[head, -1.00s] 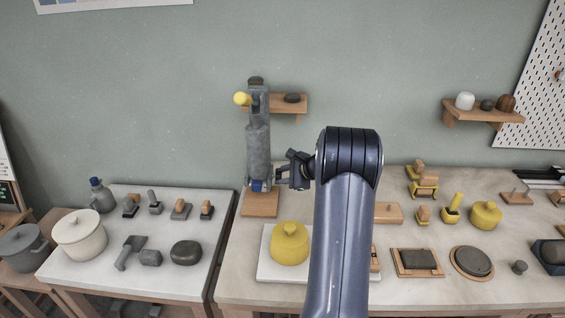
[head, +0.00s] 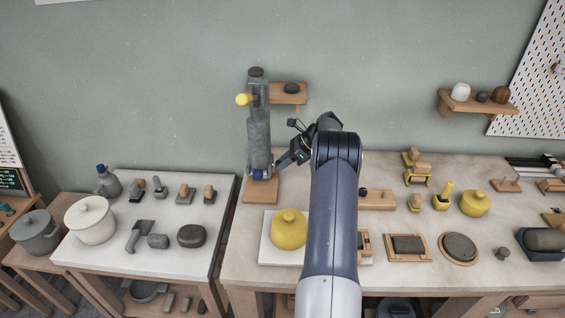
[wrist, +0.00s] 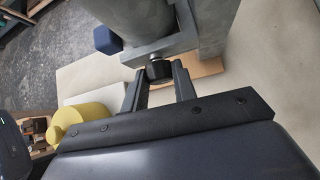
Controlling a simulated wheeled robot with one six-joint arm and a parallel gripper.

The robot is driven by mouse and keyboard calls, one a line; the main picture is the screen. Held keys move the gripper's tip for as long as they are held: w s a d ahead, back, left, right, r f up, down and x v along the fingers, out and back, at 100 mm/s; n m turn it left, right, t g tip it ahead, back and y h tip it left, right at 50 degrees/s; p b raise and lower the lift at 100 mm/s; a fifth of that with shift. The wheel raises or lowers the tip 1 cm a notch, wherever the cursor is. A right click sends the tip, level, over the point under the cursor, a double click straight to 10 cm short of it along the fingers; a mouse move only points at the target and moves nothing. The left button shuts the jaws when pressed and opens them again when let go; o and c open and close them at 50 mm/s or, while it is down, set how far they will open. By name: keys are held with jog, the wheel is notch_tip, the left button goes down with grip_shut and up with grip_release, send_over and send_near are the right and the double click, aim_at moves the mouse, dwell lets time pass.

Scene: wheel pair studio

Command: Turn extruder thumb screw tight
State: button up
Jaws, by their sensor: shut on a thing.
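The extruder (head: 259,140) is a tall grey cylinder standing upright on a wooden base (head: 261,192), with a yellow knob (head: 243,99) on its upper left and a blue part (head: 258,175) near its foot. The thumb screw (wrist: 158,70) is a small dark round knob on a grey bracket (wrist: 160,48) at the extruder's side. My gripper (wrist: 160,77) comes from the right and is shut on the thumb screw, one finger on each side of it. In the head view my gripper (head: 282,161) is at the extruder's lower right; the screw is hidden there.
A yellow lidded pot (head: 288,231) on a white board stands in front of the extruder. A wall shelf (head: 287,93) is behind it. Wooden and yellow items, including a second yellow pot (head: 475,203), stand to the right. A white table (head: 160,255) with grey items is left.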

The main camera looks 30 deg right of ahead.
jog(key=shift+m+g, duration=0.3)
dwell(0.5)
jog(key=o, duration=1)
jog(key=shift+w, duration=0.1)
jog(key=b+v, duration=0.1)
jog(key=v, duration=0.9)
jog(key=shift+d+r, duration=0.1)
jog(key=shift+d, duration=0.3)
